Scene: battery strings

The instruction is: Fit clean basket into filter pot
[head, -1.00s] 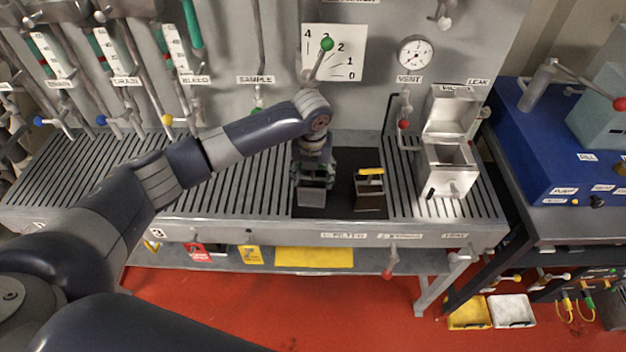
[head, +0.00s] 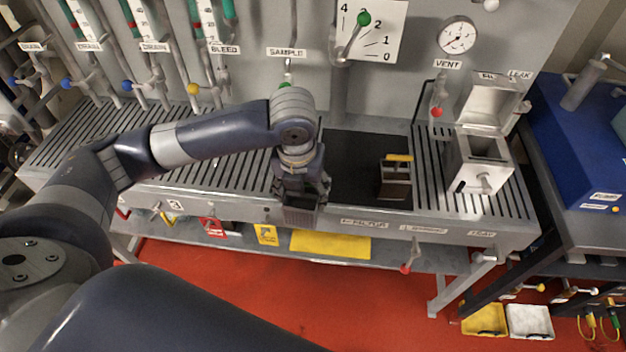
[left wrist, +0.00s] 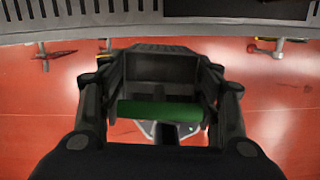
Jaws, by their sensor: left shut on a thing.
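My left gripper (head: 301,183) is shut on a grey basket (head: 301,215), held at the bench's front edge, left of the dark mat. In the left wrist view, the basket's green handle (left wrist: 160,111) lies between the fingers, with its dark box (left wrist: 160,68) beyond. A second basket (head: 394,184) with a yellow handle (head: 399,157) stands on the dark mat (head: 350,165). The filter pot (head: 464,174) is a square metal box at the right of the bench. Its lid (head: 492,103) is raised and its top is open. My right gripper is not in view.
The slatted bench (head: 225,165) is clear at left. Pipes and a green-knobbed lever (head: 363,19) stand along the back wall. A red-knobbed valve (head: 437,111) is near the pot. A blue unit (head: 570,150) stands further right. Red floor lies in front.

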